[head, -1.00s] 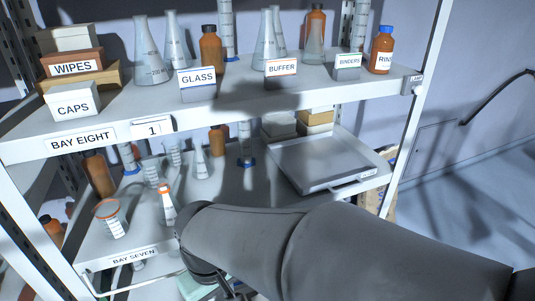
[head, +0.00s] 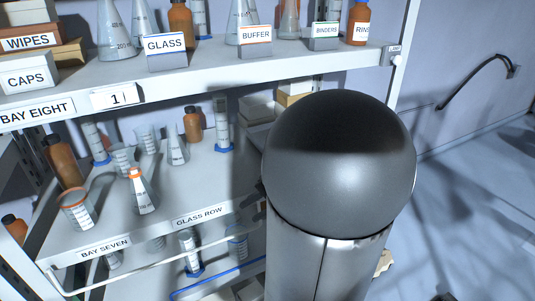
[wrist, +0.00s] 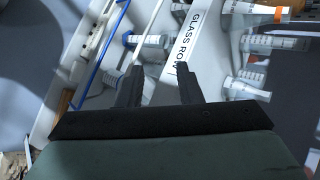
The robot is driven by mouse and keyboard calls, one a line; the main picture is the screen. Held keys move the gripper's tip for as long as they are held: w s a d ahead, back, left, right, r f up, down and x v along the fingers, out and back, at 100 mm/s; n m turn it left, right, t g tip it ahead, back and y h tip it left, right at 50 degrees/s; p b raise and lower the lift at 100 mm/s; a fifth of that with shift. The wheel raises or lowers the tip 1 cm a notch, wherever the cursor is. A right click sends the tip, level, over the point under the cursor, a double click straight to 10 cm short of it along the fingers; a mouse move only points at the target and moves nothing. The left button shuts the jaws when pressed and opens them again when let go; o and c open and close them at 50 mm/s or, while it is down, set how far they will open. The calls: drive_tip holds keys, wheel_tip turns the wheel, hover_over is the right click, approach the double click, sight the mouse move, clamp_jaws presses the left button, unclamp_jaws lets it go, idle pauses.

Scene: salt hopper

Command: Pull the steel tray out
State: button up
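The steel tray is almost wholly hidden behind my arm in the head view, on the right part of the middle shelf (head: 205,185). I cannot make it out in the wrist view. My gripper (wrist: 159,68) is open and empty in the wrist view, its two dark fingers apart. It is in front of the shelf edge near the GLASS ROW label (wrist: 184,45). That label also shows in the head view (head: 199,216), left of my arm. In the head view my arm hides most of my gripper.
Glass flasks, an orange-capped flask (head: 141,192), brown bottles and cylinders stand on the middle shelf. The upper shelf (head: 215,72) holds boxes, flasks and bottles above. A white rail (head: 150,268) and a blue rail (head: 215,279) run below. Open floor (head: 475,220) lies right.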

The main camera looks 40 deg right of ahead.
drive_tip(key=s+d+m+t+h+b, duration=0.1)
drive_tip(key=s+d+m+t+h, duration=0.15)
drive_tip(key=s+d, duration=0.5)
drive_tip(key=s+d+m+t+h+b, duration=0.2)
drive_tip(key=s+d+m+h, duration=0.2)
drive_tip(key=d, duration=0.7)
drive_tip(key=s+d+m+t+h+b, duration=0.1)
drive_tip(key=s+d+m+t+h, duration=0.25)
drive_tip(key=s+d, duration=0.4)
drive_tip(key=w+d+f, duration=0.2)
drive_tip(key=w+d, duration=0.1)
drive_tip(key=w, duration=0.5)
drive_tip(key=w+d+f+n+p, duration=0.1)
drive_tip(key=w+d+f, duration=0.1)
drive_tip(key=w, duration=0.7)
drive_tip(key=shift+w+d+g, duration=0.3)
drive_tip(key=shift+d, duration=0.55)
clamp_jaws()
